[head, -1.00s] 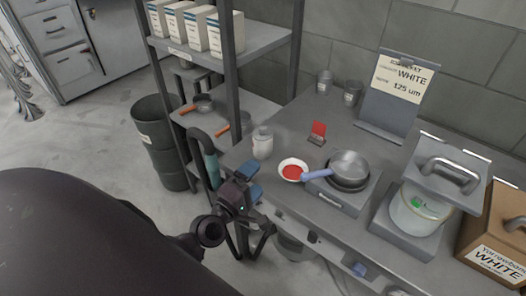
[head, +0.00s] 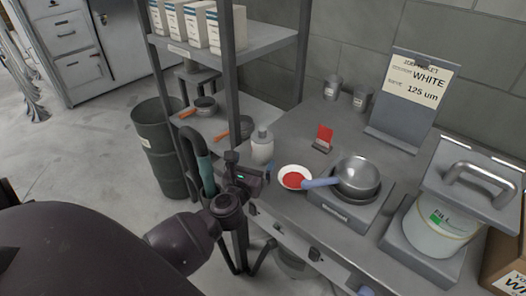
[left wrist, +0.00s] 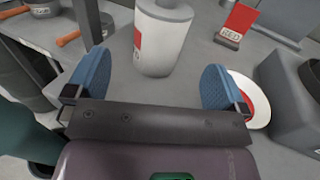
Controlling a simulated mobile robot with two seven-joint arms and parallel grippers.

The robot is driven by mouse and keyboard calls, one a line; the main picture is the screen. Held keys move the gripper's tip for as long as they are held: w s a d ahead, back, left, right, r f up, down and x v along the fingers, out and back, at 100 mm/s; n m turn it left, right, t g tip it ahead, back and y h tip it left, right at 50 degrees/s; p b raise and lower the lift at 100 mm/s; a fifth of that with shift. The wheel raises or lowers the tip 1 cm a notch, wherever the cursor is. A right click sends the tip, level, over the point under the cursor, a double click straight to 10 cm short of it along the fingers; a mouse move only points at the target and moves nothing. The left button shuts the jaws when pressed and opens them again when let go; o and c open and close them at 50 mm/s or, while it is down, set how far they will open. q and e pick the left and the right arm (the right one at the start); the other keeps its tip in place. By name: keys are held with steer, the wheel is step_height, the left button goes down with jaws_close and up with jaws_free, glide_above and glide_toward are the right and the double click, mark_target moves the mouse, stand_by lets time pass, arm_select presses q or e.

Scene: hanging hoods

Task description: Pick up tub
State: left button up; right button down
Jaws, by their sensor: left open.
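The white tub (head: 262,148) with a grey lid stands upright near the left edge of the grey bench. In the left wrist view the tub (left wrist: 163,42) shows a red label on its left side and stands just ahead, between the lines of my two blue fingers. My left gripper (left wrist: 156,80) is open and empty, with a finger on each side and the tub beyond the tips. In the head view my left gripper (head: 250,176) is at the bench edge, just below the tub, its fingers mostly hidden. My right gripper is not in view.
A white dish of red powder (head: 294,179) sits right of the tub, close to my right-hand finger in the wrist view. A red card (head: 323,138), a pan on a scale (head: 357,178) and a white bucket (head: 435,232) lie further right. A shelf post (head: 229,85) stands left.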

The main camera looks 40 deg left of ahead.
mark_target(259, 152)
arm_select(q)
steer(key=shift+b+x, duration=0.45)
steer(key=shift+x, duration=3.15)
steer(key=c, duration=0.9)
